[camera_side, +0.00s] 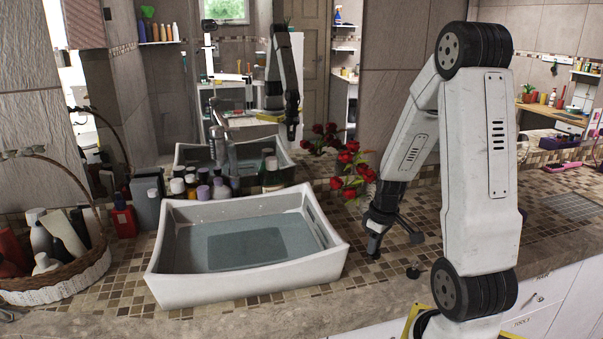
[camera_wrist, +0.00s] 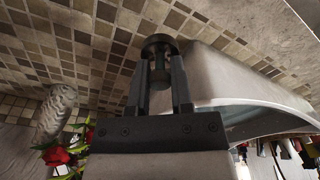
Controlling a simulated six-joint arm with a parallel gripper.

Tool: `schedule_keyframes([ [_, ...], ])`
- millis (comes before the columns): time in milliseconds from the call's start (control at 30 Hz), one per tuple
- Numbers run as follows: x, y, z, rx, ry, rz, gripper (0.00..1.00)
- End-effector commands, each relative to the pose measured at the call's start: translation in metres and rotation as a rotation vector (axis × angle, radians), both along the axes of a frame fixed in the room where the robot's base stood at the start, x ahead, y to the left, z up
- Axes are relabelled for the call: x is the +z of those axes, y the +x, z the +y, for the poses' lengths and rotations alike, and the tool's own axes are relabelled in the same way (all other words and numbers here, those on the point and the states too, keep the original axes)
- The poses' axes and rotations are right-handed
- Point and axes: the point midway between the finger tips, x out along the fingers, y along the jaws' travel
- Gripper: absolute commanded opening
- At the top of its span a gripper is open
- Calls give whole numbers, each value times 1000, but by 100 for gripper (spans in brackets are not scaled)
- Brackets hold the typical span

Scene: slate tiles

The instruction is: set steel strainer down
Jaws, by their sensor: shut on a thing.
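The steel strainer (camera_wrist: 160,42), a small round piece with a dark rim and a narrower body, sits between the two fingers of my gripper (camera_wrist: 160,80) in the wrist view. The fingers are shut on it at their tips. In the side view my gripper (camera_side: 376,236) points down over the tiled counter (camera_side: 350,279), just right of the white basin. The strainer is too small and dark there to make out clearly. I cannot tell whether it touches the counter.
The white basin (camera_side: 246,289) stands left of my gripper; its wall (camera_wrist: 210,72) is close by in the wrist view. Red roses (camera_side: 347,158) are behind. A small dark object (camera_side: 413,271) lies on the counter at right. Bottles (camera_side: 190,185) and a basket (camera_side: 75,278) are left.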

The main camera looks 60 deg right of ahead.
Motion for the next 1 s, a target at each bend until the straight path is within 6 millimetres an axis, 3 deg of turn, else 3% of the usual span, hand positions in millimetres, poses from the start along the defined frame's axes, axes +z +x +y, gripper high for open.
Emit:
schedule_keyframes([
  [400,-36,0,0,0,2,2,0],
  [800,-44,0,0,0,0,0,0],
  [1000,-58,0,0,-1,1,2,0],
])
